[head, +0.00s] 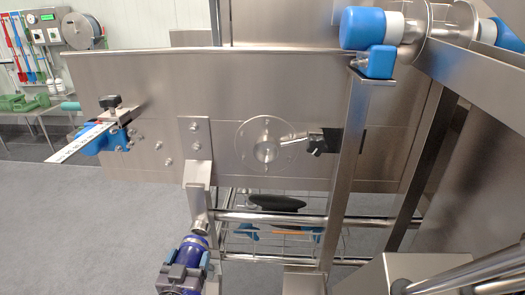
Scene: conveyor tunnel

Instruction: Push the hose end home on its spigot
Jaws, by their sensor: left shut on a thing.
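The spigot (200,223) is a short bare steel stub, low on the frame below the bracket plate, left of centre in the head view. The dark blue hose end (195,241) is right below it and roughly in line with it. Whether its rim touches or covers the stub's lower edge I cannot tell. My left gripper (186,272) is shut on the hose end from below, with blue pads on either side of it. The rest of the hose is hidden or out of the picture. My right gripper is not in view.
A steel side panel (340,105) with a round flange and black-handled lever (313,142) stands behind. A horizontal rail (270,218) runs right of the spigot, above a wire basket (285,240). A steel upright (346,170) stands further right. Open floor (80,225) lies left.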

